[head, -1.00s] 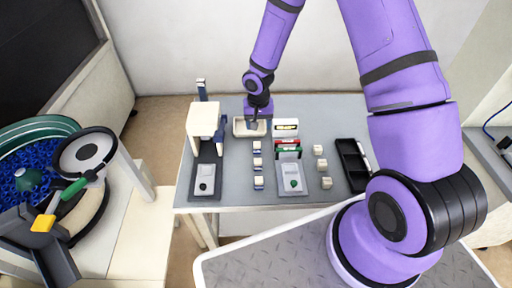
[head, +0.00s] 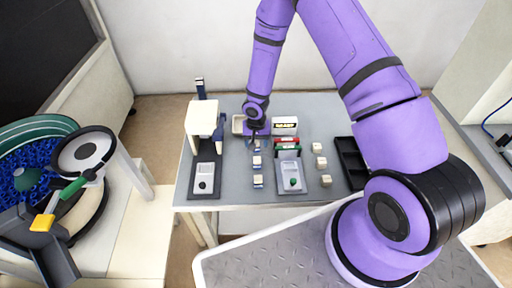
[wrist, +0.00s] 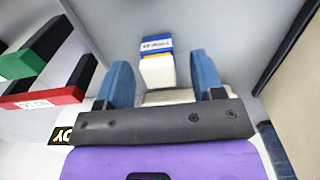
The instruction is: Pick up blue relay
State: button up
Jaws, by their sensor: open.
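A small block with a blue label, a yellow band and a white body (wrist: 157,68) lies ahead of my fingers in the wrist view. It fits the blue relay. My gripper (wrist: 161,82) is open, with one blue finger to each side of the relay's line and nothing clearly held. In the head view my gripper (head: 256,141) is low over the far end of a column of small white-and-blue blocks and partly hides the farthest one. The middle block (head: 257,161) and the nearest block (head: 258,181) show clearly.
Several cream blocks (head: 320,162) and a black tray (head: 350,160) lie farther right.

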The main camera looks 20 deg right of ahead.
jog(key=shift+f, duration=0.6)
jog(key=c, duration=1.1)
jog(key=shift+r, duration=0.1)
